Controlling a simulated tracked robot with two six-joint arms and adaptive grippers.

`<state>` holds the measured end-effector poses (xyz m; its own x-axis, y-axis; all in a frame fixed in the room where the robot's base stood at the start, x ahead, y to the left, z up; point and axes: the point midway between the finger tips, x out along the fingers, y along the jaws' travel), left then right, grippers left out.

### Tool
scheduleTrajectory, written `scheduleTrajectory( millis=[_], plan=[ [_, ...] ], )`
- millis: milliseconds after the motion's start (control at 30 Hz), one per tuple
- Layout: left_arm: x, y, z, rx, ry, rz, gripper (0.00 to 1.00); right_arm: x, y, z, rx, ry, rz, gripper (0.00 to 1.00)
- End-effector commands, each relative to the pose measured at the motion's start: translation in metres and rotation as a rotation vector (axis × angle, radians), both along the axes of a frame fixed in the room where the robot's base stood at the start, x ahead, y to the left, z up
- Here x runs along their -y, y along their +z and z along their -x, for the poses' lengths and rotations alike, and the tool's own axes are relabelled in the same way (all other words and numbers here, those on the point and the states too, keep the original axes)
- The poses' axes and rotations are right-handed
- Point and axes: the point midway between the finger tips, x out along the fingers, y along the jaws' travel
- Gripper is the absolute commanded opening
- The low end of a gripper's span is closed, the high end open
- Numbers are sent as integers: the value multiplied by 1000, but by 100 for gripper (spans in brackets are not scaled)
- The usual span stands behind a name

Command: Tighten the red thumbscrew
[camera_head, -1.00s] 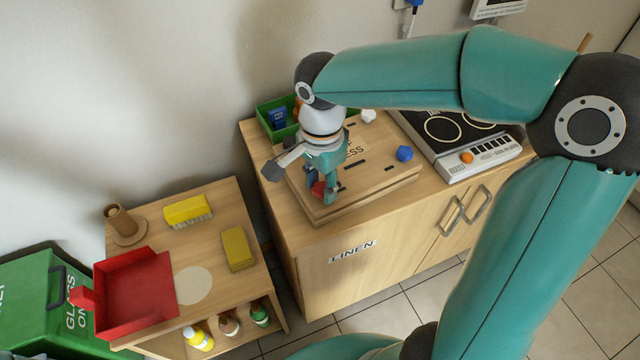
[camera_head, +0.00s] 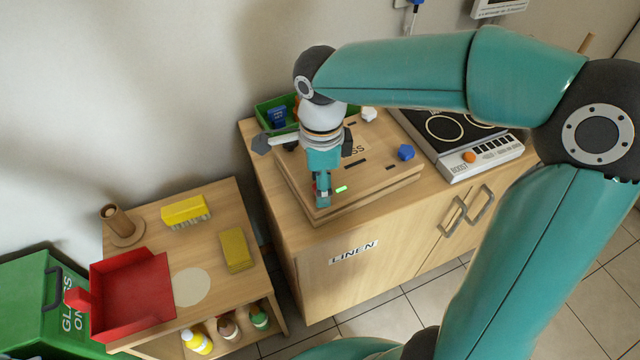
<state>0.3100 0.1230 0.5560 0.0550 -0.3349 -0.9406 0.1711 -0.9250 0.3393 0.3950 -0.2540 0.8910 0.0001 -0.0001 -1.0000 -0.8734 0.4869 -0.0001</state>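My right gripper (camera_head: 322,188) points down at the front left part of the wooden board (camera_head: 376,185) on the cabinet. Only a sliver of the red thumbscrew (camera_head: 314,188) shows, at the left side of the fingers. The fingers are seen nearly edge-on and cover the rest of it, so I cannot tell whether they are closed on it. A small green strip (camera_head: 341,189) glows on the board just right of the fingers. My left gripper is not in view.
A blue knob (camera_head: 406,152) and a white knob (camera_head: 369,114) stand on the board. A green bin (camera_head: 268,120) is behind it, and a hob (camera_head: 462,160) is to the right. A lower table at left holds a red dustpan (camera_head: 135,290) and yellow pieces.

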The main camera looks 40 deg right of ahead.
Motion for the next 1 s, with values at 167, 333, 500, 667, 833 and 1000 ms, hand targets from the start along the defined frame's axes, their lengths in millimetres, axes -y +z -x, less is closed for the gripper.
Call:
scheduleTrajectory(
  millis=[167,333,500,667,833,1000],
  plan=[
    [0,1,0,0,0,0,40,0,0,0,-1,1,0,52],
    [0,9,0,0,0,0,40,0,11,0,0,2,0,52],
    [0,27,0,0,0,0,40,0,32,0,1,2,0,52],
    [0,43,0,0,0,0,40,0,51,0,0,2,0,52],
    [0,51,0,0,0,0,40,0,61,0,0,2,0,52],
    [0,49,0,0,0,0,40,0,60,0,0,2,0,52]
  ],
)
